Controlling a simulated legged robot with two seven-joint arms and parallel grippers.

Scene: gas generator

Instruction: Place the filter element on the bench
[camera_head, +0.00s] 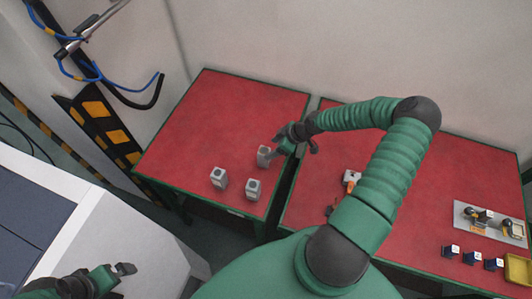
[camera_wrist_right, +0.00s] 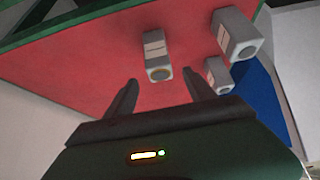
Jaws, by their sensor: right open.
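Three grey filter elements, box-shaped with a round opening in one end, stand upright on the left red bench (camera_head: 215,110). One filter element (camera_head: 263,156) is right beside my right gripper (camera_head: 289,146). The other two, a left one (camera_head: 219,179) and a front one (camera_head: 253,189), stand nearer the front edge. In the wrist view, my right gripper (camera_wrist_right: 161,93) is open and empty, with one filter element (camera_wrist_right: 156,60) ahead of the gap between its fingers, apart from them. My left gripper (camera_head: 122,269) is at the lower left, over the white cabinet; its opening is unclear.
A second red bench (camera_head: 330,180) stands to the right across a narrow gap. It carries a grey plate with fittings (camera_head: 480,213), several small blue blocks (camera_head: 471,258), a yellow tray (camera_head: 517,270) and an orange-white part (camera_head: 351,178). The left bench's back is clear.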

